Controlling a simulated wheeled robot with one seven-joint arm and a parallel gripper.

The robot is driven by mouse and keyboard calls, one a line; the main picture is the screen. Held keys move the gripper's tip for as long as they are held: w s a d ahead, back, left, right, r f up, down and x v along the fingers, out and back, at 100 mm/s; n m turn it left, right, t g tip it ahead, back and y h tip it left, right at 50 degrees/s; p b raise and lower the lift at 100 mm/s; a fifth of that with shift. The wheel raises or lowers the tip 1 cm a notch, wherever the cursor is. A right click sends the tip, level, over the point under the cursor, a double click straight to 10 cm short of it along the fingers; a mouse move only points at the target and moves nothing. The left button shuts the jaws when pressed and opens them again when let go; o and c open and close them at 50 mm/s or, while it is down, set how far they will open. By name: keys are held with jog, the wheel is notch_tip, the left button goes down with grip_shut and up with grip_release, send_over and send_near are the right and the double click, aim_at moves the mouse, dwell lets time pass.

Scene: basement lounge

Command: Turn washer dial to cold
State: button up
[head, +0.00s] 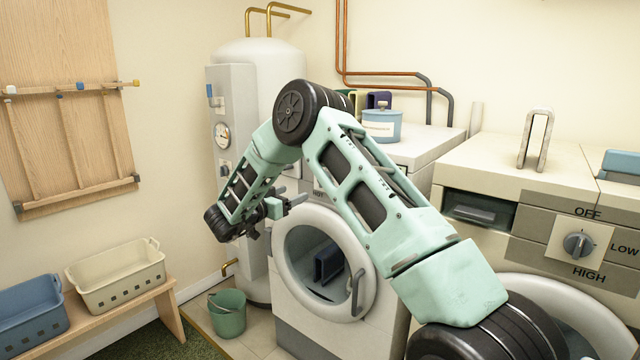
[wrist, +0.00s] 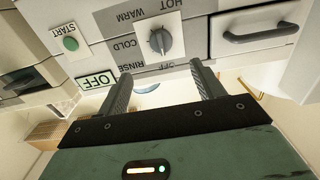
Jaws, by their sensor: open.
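The washer dial (wrist: 160,41) is a grey knob on a white square plate in the wrist view. HOT, WARM, COLD, RINSE and OFF labels surround it, appearing upside down. The knob has a raised ridge, but I cannot clearly tell which label it points to. In the head view my gripper (head: 289,204) is in front of the washer (head: 385,300); my arm hides the dial there.
A green START button (wrist: 70,43) and a drawer handle (wrist: 262,34) flank the dial. A second machine with an OFF/LOW/HIGH dial (head: 578,245) stands at right. A blue canister (head: 381,126) is on the washer. A water heater (head: 262,80) and green bucket (head: 228,313) are left.

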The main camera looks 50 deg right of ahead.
jog(key=d, duration=0.9)
jog(key=w+d+p, duration=0.1)
jog(key=d, duration=0.3)
jog(key=shift+d, duration=0.25)
jog(key=c, duration=1)
